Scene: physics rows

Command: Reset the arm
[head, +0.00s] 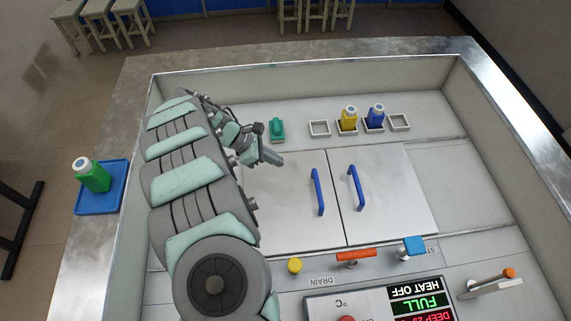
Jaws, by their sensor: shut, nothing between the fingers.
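My arm (190,190) reaches up from the bottom of the head view along the left side of the basin. My gripper (272,157) is at its far end, shut and empty, above the left edge of the metal lid panels. It is apart from the blue handles (318,192) to its right. A small green object (277,128) lies just beyond it.
A blue tray (103,204) holds a green bottle (93,176) on the left ledge. Yellow (348,118) and blue (375,116) bottles stand in holders at the back.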

